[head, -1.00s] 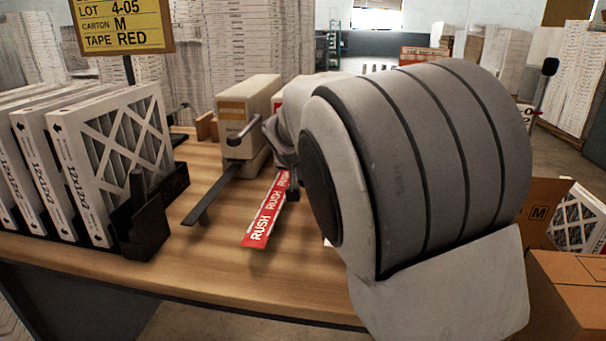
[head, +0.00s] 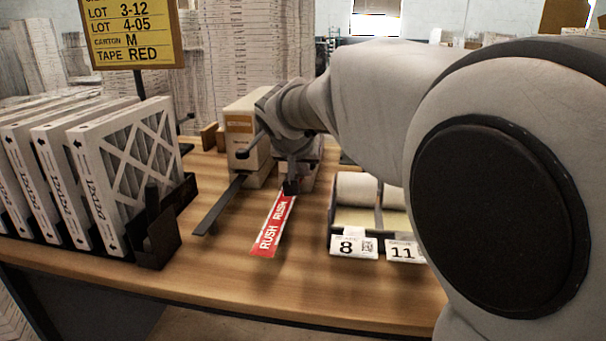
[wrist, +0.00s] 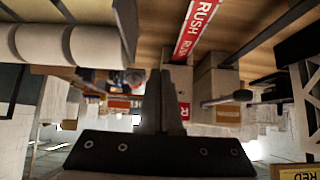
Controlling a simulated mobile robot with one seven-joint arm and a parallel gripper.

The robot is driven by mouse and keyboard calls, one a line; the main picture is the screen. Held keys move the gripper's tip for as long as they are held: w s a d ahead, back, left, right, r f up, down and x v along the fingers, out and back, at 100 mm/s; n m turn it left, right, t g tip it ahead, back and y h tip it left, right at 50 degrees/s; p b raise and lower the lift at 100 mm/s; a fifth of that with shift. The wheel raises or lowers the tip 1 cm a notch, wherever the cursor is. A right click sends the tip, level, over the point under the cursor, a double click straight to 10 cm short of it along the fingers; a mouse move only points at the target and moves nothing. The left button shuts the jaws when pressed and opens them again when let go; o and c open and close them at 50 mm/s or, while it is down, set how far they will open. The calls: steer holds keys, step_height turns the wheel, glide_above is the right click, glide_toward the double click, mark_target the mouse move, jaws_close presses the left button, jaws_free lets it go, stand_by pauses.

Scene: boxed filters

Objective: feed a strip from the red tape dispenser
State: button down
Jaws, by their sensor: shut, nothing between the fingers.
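The red tape dispenser is mostly hidden behind my arm in the head view. In the wrist view, which is upside down, its pale body with a red label (wrist: 183,82) shows beside my fingers. A red strip printed RUSH (head: 270,232) extends from it over the bench toward the front edge; it also shows in the wrist view (wrist: 196,28). My gripper (head: 291,187) is shut and empty, pointing down by the strip's dispenser end. Its fingertips (wrist: 157,73) are together in the wrist view. I cannot tell whether they touch the dispenser or its lever.
A dispenser with an orange label (head: 240,128) and a dark tongue (head: 219,207) stands just left. Boxed filters (head: 118,190) stand in a black rack at left. A two-bay holder of white rolls (head: 352,246), tagged 8 and 11, is right. A sign (head: 128,32) reads TAPE RED.

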steer(key=shift+v, duration=1.15)
steer(key=s+d+f+g+y, duration=0.1)
steer(key=s+d+f+g, duration=0.15)
steer(key=s+d, duration=1)
steer(key=s+f+n, duration=0.1)
steer(key=s+f, duration=0.2)
steer(key=s, duration=0.6)
steer(key=s+f+n, duration=0.1)
steer(key=s+f, duration=0.2)
steer(key=s, duration=0.6)
step_height(320, 180, up, 14)
steer(key=p, duration=1.4)
steer(key=shift+g+y, duration=0.35)
steer(key=shift+y, duration=0.05)
